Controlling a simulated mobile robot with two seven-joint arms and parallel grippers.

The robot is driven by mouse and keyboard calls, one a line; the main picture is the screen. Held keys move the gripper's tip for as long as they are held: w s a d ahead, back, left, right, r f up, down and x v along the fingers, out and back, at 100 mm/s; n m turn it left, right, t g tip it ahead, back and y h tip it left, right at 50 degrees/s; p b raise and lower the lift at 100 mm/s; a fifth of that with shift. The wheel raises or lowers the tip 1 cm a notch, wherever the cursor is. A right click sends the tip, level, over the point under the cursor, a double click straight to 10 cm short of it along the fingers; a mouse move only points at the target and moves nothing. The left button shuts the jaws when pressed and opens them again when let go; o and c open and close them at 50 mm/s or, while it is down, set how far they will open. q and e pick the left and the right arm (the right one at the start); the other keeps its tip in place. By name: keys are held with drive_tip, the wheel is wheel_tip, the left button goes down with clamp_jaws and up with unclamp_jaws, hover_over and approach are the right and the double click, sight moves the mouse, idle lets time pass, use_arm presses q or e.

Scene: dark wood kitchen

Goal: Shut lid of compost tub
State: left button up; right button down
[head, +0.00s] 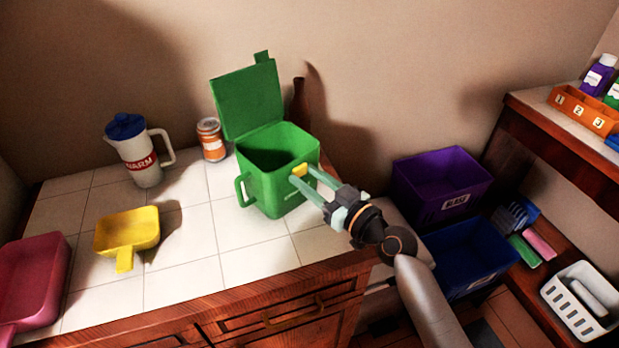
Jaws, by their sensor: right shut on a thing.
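The green compost tub (268,184) stands on the white tiled counter, with a green side handle on its left. Its lid (247,101) is open, standing up and leaning back at the rear edge, with a small tab on top. The inside of the tub shows and looks empty. My right gripper (303,174) reaches in from the right, its pale green fingers at the tub's front right rim. My left gripper is not in view.
A brown bottle (300,103) stands close behind the lid. An orange-labelled can (211,139) and a white jug (136,151) stand left of the tub. A yellow scoop (128,231) lies front left. Purple (440,184) and blue (467,257) bins stand right, below the counter.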

drive_tip(key=shift+f+b, duration=0.1)
drive_tip(key=shift+b, duration=0.35)
drive_tip(key=shift+c, duration=2)
unclamp_jaws()
drive_tip(key=b+v, duration=0.1)
drive_tip(key=v, duration=1.1)
drive_tip(key=shift+s+b, duration=0.15)
drive_tip(key=shift+b, duration=0.25)
drive_tip(key=shift+d, duration=0.1)
